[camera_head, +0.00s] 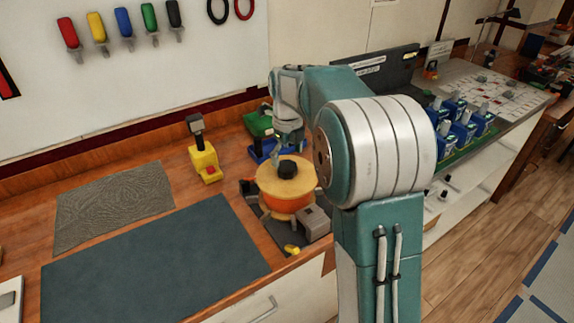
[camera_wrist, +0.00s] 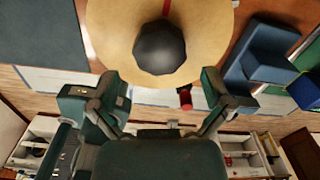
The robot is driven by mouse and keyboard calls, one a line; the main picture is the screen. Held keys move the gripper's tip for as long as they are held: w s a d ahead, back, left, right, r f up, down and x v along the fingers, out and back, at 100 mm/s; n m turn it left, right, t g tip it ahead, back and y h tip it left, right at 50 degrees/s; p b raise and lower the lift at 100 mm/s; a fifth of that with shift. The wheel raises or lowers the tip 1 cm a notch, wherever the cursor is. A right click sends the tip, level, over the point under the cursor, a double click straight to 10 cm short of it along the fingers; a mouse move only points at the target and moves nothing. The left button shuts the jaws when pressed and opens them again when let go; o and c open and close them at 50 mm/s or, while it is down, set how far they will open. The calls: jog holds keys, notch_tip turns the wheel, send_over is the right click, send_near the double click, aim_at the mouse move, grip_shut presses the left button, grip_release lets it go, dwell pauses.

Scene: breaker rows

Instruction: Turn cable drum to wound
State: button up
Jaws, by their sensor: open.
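The cable drum (camera_head: 285,200) stands on the bench in the head view, with an orange body and a tan top disc. A black knob (camera_head: 287,169) rises from the disc; the knob (camera_wrist: 159,47) fills the upper middle of the wrist view. A red line (camera_wrist: 166,8) marks the tan disc (camera_wrist: 108,28) above the knob. My gripper (camera_wrist: 158,82) is open and empty in the wrist view, its fingers apart and below the knob in the picture. In the head view my gripper (camera_head: 280,148) is just behind the knob, partly hidden; contact cannot be told.
A yellow block with a black-topped lever (camera_head: 204,160) stands left of the drum. A grey box (camera_head: 313,222) sits at its front right, and a blue and green device (camera_head: 260,148) behind it. A dark mat (camera_head: 150,265) lies flat at the left. Blue breakers (camera_head: 463,130) stand to the right.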

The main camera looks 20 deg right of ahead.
notch_tip(320, 180, up, 8)
jog(key=shift+r, duration=0.2)
dwell(0.4)
